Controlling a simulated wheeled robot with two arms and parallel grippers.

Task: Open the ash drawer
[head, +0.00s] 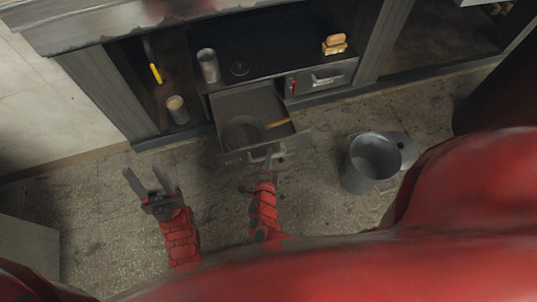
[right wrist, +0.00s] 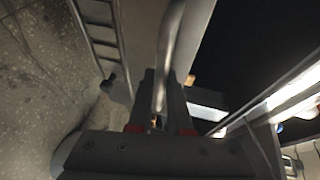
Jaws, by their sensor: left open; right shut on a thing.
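A dark metal drawer (head: 229,105) stands pulled out from the front of the grill unit in the head view. A dark round pan (head: 242,132) and a wooden-handled tool (head: 278,123) lie in it. My right gripper (head: 268,160) is at the drawer's front, shut on its bar handle (head: 279,157). In the right wrist view the metal handle (right wrist: 172,45) runs between the fingers of the right gripper (right wrist: 160,98). My left gripper (head: 150,181) is open and empty above the floor, left of the drawer and apart from it.
A second drawer (head: 338,73) is shut, right of the open one. A metal bucket (head: 372,162) stands on the floor at the right. A metal cup (head: 208,66), a tan cup (head: 177,109) and bread-like blocks (head: 335,44) are in the unit.

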